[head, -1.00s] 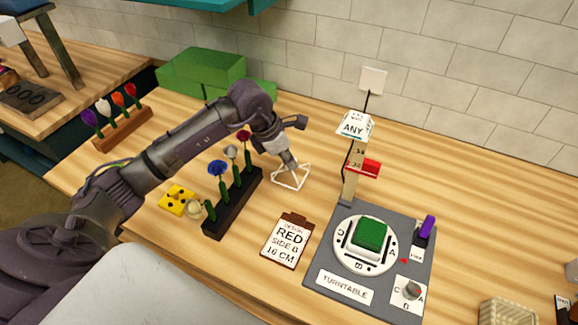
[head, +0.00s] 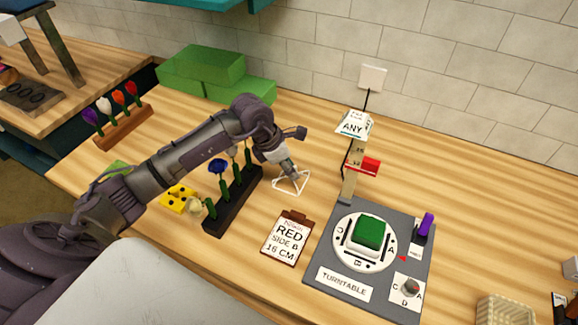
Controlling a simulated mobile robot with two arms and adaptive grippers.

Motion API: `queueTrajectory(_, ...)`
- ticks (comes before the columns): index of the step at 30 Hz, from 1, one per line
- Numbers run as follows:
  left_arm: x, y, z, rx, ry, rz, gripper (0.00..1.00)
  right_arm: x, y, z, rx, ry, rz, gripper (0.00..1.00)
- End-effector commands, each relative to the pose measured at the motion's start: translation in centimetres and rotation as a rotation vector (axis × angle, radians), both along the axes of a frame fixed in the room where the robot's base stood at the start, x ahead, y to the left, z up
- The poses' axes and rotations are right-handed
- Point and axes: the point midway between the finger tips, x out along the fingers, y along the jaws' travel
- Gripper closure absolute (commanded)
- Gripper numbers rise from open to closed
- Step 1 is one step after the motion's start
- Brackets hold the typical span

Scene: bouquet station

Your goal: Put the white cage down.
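The white cage (head: 302,184) is a small open wire frame, shaped like a pyramid, in the middle of the head view. My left gripper (head: 293,175) points down at the top of the cage and appears shut on it, though its fingertips are small and partly merge with the white wires. The cage is at or very close to the wooden table top (head: 330,205); I cannot tell whether its base touches. My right gripper is not in view.
A dark rack (head: 228,212) with several flowers stands just left of the cage, partly behind my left arm. A card on a clipboard (head: 285,238) lies in front. A post (head: 350,185) and the grey turntable station (head: 330,262) are to the right. Green blocks (head: 205,70) stand behind.

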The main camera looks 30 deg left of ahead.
Motion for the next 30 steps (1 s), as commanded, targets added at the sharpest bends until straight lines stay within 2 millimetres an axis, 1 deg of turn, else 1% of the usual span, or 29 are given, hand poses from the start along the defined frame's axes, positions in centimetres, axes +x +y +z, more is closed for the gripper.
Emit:
queueTrajectory(3, 0.0, 0.0, 0.5, 0.000, 0.000, 0.000, 0.66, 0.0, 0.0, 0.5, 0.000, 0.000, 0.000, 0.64)
queueTrajectory(5, -0.1, 0.2, 0.9, 0.001, -0.002, -0.001, 0.66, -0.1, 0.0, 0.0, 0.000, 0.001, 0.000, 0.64)
queueTrajectory(8, -0.6, 0.7, 2.5, 0.003, -0.005, 0.000, 0.66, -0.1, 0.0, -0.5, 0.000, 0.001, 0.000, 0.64)
queueTrajectory(15, -2.1, 2.1, 7.3, 0.002, -0.006, 0.001, 0.66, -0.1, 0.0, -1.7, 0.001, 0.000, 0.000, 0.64)
queueTrajectory(21, -3.1, 2.8, 10.3, 0.001, -0.003, 0.001, 0.66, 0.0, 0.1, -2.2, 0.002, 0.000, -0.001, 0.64)
queueTrajectory(25, -3.3, 3.0, 11.2, 0.000, -0.001, 0.000, 0.66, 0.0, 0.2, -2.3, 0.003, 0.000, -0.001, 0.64)
queueTrajectory(30, -3.5, 3.1, 11.4, 0.000, 0.000, 0.000, 0.66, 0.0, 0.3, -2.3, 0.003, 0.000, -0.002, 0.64)
